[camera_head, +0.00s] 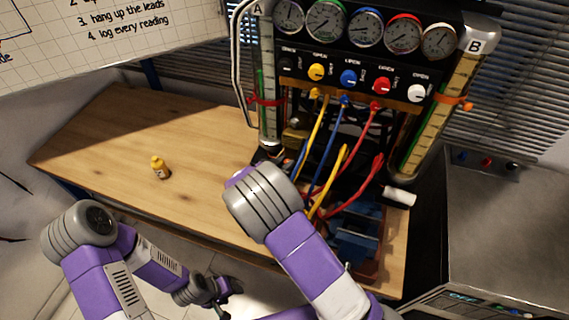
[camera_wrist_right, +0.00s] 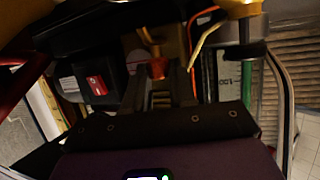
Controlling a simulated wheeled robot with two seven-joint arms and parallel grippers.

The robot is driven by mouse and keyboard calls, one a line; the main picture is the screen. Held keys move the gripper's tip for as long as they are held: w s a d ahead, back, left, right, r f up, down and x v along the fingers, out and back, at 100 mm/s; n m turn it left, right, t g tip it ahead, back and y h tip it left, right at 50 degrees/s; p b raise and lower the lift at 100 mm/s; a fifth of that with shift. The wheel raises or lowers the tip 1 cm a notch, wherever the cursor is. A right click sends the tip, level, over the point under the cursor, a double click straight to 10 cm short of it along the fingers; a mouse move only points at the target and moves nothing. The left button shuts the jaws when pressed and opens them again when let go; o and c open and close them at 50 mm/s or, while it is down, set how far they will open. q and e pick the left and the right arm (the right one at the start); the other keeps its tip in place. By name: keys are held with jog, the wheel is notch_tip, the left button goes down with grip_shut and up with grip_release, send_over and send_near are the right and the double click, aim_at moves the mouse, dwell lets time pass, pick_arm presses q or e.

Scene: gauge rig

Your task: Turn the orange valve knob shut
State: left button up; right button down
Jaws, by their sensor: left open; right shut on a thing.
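The orange valve knob (camera_wrist_right: 157,69) shows in the right wrist view, between the two dark fingers of my right gripper (camera_wrist_right: 158,78). The gripper is shut on it. In the head view I cannot make out this knob or my right gripper; my right forearm and wrist cover that part of the rig. My left gripper (camera_head: 226,291) is open and empty, low in the head view in front of the table, well away from the rig.
The gauge rig (camera_head: 345,68) carries several dials, coloured knobs and hanging yellow, blue and red leads (camera_head: 366,135) close to my right arm. The table's left side is mostly clear. A metal cabinet (camera_head: 510,210) stands right.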

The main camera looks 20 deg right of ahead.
jog(key=p, duration=0.1)
jog(key=m+g+h+p, duration=0.1)
jog(key=p, duration=0.1)
jog(key=shift+w+r, duration=0.15)
jog(key=shift+r, duration=0.1)
jog(key=shift+a+f+m+g+h+p, duration=0.1)
jog(key=shift+f+m+g+h+p, duration=0.1)
jog(key=shift+m+g+h+p, duration=0.6)
jog(key=c, duration=0.9)
grip_release()
jog(key=shift+y, duration=0.3)
jog(key=shift+a, duration=0.1)
jog(key=v, duration=0.7)
jog(key=shift+a, duration=0.2)
